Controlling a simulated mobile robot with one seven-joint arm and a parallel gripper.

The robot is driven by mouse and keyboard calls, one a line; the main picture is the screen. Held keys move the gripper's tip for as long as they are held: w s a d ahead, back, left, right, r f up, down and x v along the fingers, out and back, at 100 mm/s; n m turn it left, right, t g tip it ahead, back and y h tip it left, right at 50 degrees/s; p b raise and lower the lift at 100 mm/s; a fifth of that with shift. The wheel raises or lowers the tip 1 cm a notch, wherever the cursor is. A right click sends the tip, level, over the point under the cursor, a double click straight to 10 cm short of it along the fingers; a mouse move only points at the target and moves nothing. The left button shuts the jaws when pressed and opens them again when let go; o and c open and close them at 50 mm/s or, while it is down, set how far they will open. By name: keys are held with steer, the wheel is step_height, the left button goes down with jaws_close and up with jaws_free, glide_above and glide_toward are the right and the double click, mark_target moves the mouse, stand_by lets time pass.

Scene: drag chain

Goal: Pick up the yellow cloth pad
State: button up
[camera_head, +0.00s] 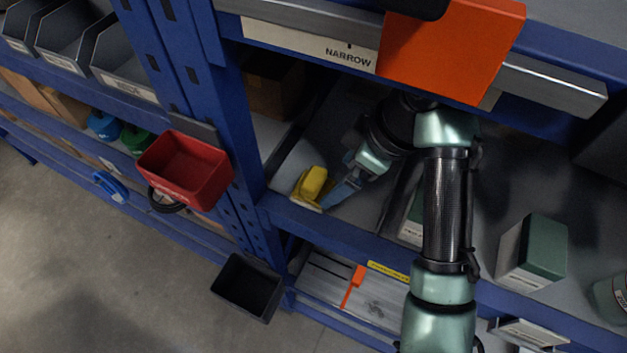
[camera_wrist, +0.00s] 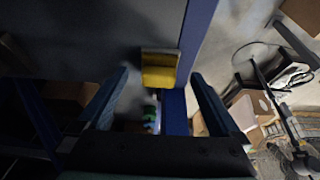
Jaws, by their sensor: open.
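The yellow cloth pad (camera_head: 311,184) lies on the middle shelf, close to its front edge and near the blue upright at the left. My gripper (camera_head: 338,192) reaches into the shelf just right of the pad. In the wrist view my gripper (camera_wrist: 160,75) is open, with one blue finger on each side. There the pad (camera_wrist: 159,70) shows ahead, between the fingertips and a little nearer the right one. Nothing is held. I cannot tell whether a finger touches the pad.
A blue upright (camera_head: 232,130) stands left of the pad, with a red bin (camera_head: 187,168) and a black bin (camera_head: 248,288) beside it. The orange box (camera_head: 452,48) hangs at the shelf above my arm. A green box (camera_head: 533,250) stands on the shelf at right.

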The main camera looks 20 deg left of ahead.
mark_target(312, 176)
steer(key=a, duration=0.3)
steer(key=shift+a+f, duration=0.1)
steer(key=p+x, duration=0.1)
steer(key=x, duration=0.3)
steer(key=shift+a+f, duration=0.15)
steer(key=shift+f, duration=0.25)
steer(key=c, duration=1.3)
steer(key=shift+r, duration=0.15)
steer(key=shift+w+r+b, duration=0.1)
steer(key=shift+r+b, duration=0.45)
steer(key=shift+r, duration=0.05)
steer(key=shift+s+r, duration=0.3)
steer(key=shift+r, duration=0.25)
steer(key=shift+s+r, duration=0.3)
steer(key=shift+r, duration=0.2)
steer(key=s+b, duration=0.2)
steer(key=s, duration=1.5)
